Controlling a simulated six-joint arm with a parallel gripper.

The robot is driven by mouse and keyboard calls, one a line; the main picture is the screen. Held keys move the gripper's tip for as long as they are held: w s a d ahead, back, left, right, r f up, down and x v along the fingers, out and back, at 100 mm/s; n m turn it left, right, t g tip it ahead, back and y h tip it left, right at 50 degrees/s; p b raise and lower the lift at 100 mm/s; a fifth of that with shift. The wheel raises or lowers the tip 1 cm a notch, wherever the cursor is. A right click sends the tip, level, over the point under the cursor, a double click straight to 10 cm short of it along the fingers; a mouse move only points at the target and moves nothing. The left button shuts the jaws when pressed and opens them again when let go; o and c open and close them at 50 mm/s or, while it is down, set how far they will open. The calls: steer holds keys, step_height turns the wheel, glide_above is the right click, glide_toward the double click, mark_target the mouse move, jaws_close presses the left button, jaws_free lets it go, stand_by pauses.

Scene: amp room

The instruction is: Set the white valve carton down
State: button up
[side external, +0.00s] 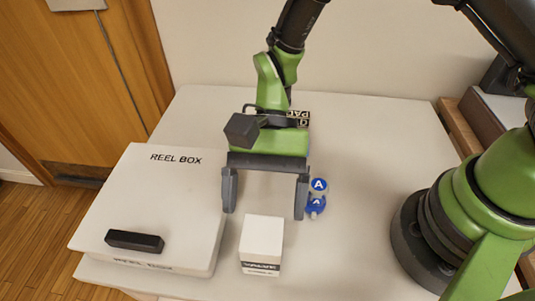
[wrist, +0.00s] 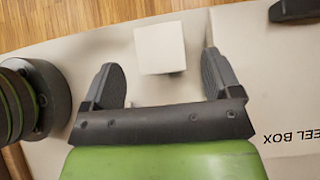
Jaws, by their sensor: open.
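The white valve carton (side external: 261,243) is a small white box with a dark printed band low on its front. It stands upright on the white table near the front edge, to the right of the reel box. It also shows in the wrist view (wrist: 160,48), beyond and between the fingertips. My gripper (side external: 265,208) is open, its two fingers spread wide, with nothing between them. In the side view the fingertips hang behind and above the carton. In the wrist view my gripper (wrist: 162,84) shows both fingers apart from the carton.
A large white reel box (side external: 160,200) lies on the left of the table (side external: 350,200), with a black bar (side external: 134,241) on its lid. Blue objects marked A (side external: 318,186) stand just right of my right finger. The table between carton and my base is clear.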

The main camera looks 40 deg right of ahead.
steer(key=w+d+r+n+t+h, duration=0.1)
steer(key=d+r+t, duration=0.2)
steer(key=d+r, duration=0.4)
steer(key=w+d+r+n+t, duration=0.1)
steer(key=d+r+n+t, duration=0.2)
steer(key=r, duration=0.6)
steer(key=s+d+r+n+t+h, duration=0.1)
steer(key=s+d+r+t+h, duration=0.2)
steer(key=s+d+r+t, duration=0.2)
steer(key=s+d+t, duration=0.2)
steer(key=s+d, duration=0.1)
steer(key=d, duration=0.1)
steer(key=shift+d+r+t, duration=0.2)
steer(key=shift+t, duration=0.1)
